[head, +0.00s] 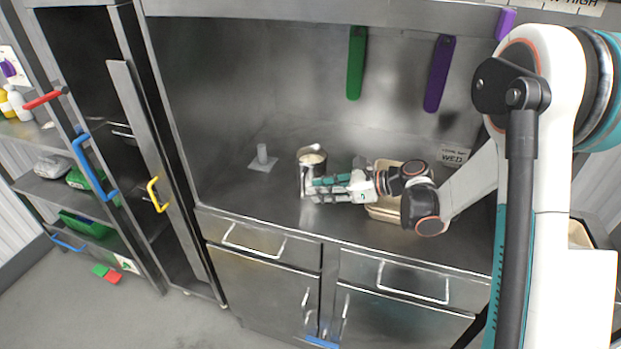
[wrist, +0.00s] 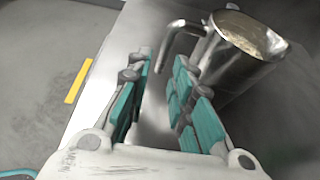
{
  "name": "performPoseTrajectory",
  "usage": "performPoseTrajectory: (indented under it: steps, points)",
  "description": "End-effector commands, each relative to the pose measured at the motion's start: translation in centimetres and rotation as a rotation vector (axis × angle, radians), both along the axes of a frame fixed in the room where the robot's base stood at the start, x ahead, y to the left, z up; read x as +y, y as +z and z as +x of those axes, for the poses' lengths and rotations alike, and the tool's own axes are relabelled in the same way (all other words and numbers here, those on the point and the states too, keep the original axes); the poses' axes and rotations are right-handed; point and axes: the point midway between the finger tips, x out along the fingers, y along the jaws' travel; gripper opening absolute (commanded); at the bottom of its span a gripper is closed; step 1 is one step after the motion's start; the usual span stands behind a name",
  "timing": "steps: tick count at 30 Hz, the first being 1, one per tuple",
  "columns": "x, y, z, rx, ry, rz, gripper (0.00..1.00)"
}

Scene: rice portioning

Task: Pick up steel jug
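The steel jug (head: 305,173) stands on the steel worktop, with pale, rice-like contents showing in its mouth. In the wrist view the jug (wrist: 228,68) is at the upper right, beyond the right-hand finger. Its bent handle (wrist: 184,25) reaches left and down toward the gap between the fingertips. My gripper (wrist: 163,61) is open, with teal pads apart and no object clamped. In the head view my gripper (head: 315,190) is right beside the jug and partly covers its lower side. I cannot tell whether a finger touches the jug.
A tan tray (head: 383,213) lies behind and under my wrist. A small grey stand (head: 262,160) is left of the jug. A green strip (head: 356,62) and a purple strip (head: 439,74) hang on the back wall.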

Motion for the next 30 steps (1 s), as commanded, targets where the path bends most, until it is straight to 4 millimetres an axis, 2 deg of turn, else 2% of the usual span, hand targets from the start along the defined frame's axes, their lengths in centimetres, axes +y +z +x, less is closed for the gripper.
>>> performPoseTrajectory:
  steps: [8,18,25,26,28,30]
  points:
    - [1.4,-0.6,0.6,0.001,0.000,0.001,0.21]
    - [5.2,-2.1,2.2,0.001,0.000,0.001,0.21]
    - [5.3,-2.0,2.3,0.001,-0.002,0.001,0.21]
    - [5.3,-2.0,2.3,0.001,-0.002,0.001,0.16]
    - [5.3,-2.0,2.3,0.001,-0.002,0.001,0.01]
    - [5.3,-2.0,2.3,0.000,-0.001,0.001,0.00]
